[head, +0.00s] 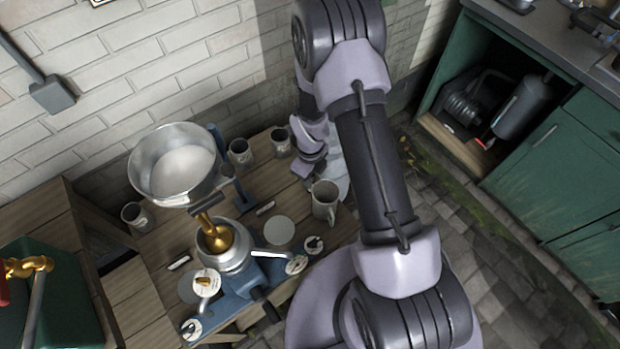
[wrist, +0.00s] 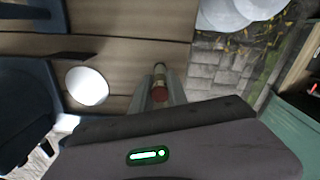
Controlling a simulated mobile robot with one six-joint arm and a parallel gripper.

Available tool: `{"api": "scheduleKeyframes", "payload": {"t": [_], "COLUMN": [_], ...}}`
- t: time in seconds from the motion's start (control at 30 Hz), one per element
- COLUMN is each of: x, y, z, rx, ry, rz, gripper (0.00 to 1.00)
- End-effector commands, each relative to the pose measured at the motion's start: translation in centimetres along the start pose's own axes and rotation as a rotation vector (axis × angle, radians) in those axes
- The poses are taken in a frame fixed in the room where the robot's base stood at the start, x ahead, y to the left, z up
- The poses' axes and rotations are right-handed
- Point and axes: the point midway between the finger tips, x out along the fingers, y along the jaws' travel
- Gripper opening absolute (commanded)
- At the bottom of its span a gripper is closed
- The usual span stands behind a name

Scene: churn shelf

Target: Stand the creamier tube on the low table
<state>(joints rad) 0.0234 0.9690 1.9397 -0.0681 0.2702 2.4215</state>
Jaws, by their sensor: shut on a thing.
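My gripper (wrist: 160,84) is shut on a small tube (wrist: 159,93) with a reddish end, seen nearly end-on between the fingers in the wrist view. I cannot tell from this whether its contents are creamier. In the head view my gripper (head: 311,168) is at the back right of the wooden table (head: 262,178), beside the wall. The tube cannot be made out there. The table's planks (wrist: 120,50) also lie below the gripper in the wrist view. I cannot tell whether the tube touches them.
A separator with a large metal bowl (head: 175,165) stands on the table. Grey mugs (head: 240,153) (head: 280,141) stand behind, and a jug (head: 325,200) is near the right edge. A pale disc (head: 279,230) lies in front. Green cabinets (head: 560,180) stand at right.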

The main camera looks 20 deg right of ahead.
Motion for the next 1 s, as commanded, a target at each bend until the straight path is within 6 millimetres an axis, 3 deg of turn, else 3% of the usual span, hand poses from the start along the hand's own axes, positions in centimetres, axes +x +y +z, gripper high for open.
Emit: {"api": "scheduleKeyframes", "payload": {"t": [0.2,0.23,0.33,0.67,0.77,1.0], "x": [0.2,0.2,0.1,-0.3,-2.1,-9.2], "y": [0.0,0.0,0.0,0.0,-0.1,-0.1], "z": [0.0,0.0,0.0,0.0,0.1,0.1], "rx": [0.0,0.0,0.0,0.0,0.0,0.0], "ry": [-0.001,0.0,0.0,0.0,-0.003,-0.003], "rz": [0.0,0.0,0.0,0.0,-0.002,-0.002], "gripper": [0.0,0.21,0.41,0.41,0.41,0.41]}}
